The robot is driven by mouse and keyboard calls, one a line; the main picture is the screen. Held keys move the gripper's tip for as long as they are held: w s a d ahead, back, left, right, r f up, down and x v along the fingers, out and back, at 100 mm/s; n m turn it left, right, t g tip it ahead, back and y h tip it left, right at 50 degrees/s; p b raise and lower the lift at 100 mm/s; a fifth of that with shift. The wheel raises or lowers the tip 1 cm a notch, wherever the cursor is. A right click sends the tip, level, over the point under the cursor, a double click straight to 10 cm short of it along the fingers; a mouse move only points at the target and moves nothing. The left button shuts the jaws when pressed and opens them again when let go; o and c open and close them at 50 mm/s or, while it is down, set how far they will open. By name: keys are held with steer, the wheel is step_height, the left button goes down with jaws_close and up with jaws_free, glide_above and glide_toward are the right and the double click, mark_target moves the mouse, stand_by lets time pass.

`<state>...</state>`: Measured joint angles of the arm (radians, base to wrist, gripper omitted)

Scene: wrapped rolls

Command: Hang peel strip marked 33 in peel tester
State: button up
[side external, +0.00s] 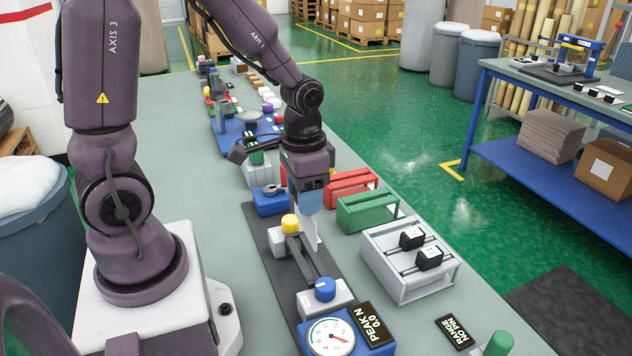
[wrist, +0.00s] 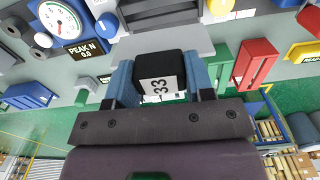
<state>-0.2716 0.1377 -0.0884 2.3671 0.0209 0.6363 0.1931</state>
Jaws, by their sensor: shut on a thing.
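The peel strip marked 33 (wrist: 162,76) shows a black head with a white label in the wrist view, between the blue fingers of my gripper (wrist: 160,88). In the side view my gripper (side external: 308,200) is shut and points down over the peel tester. My gripper is beside the yellow knob.
A grey rack (side external: 408,282) holding two black labelled blocks (side external: 428,257) stands right of the tester. Green (side external: 367,211) and red (side external: 350,182) holders stand behind the rack. A RANGE NO PIN sign (side external: 456,329) and a green cylinder (side external: 499,343) are at front right.

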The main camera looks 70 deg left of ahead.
mark_target(306, 243)
stand_by(0.4)
steer(key=shift+f, duration=2.5)
steer(key=shift+f, duration=0.1)
steer(key=shift+f, duration=3.25)
steer(key=o, duration=1)
step_height(306, 243, up, 13)
